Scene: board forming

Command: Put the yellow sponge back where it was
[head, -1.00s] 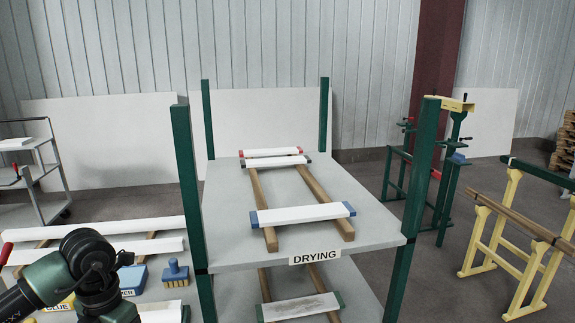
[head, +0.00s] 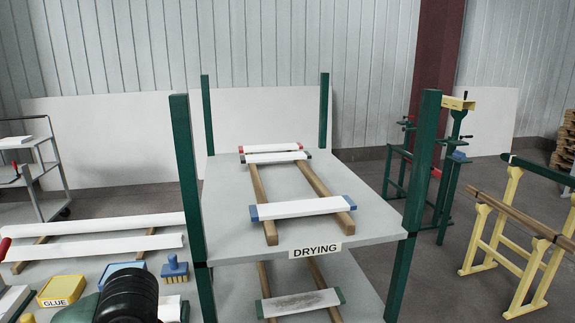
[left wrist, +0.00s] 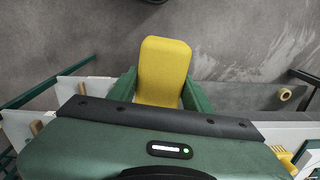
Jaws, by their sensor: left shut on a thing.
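The yellow sponge (left wrist: 165,68) shows in the left wrist view as an upright yellow block with rounded corners. My left gripper (left wrist: 160,88) is shut on it, with a green finger on each side. Concrete floor shows beyond the sponge in that view. In the head view only a part of my left arm shows, dark and green at the bottom left; its gripper and the sponge are out of that view. My right gripper is in neither view. The spot where the sponge was before cannot be told from these frames.
A bench at left holds a yellow GLUE tub (head: 61,290), a blue brush (head: 174,268) and long white boards (head: 95,248). The DRYING rack (head: 365,230), with green posts, stands in the middle. Yellow trestles (head: 483,240) stand at right.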

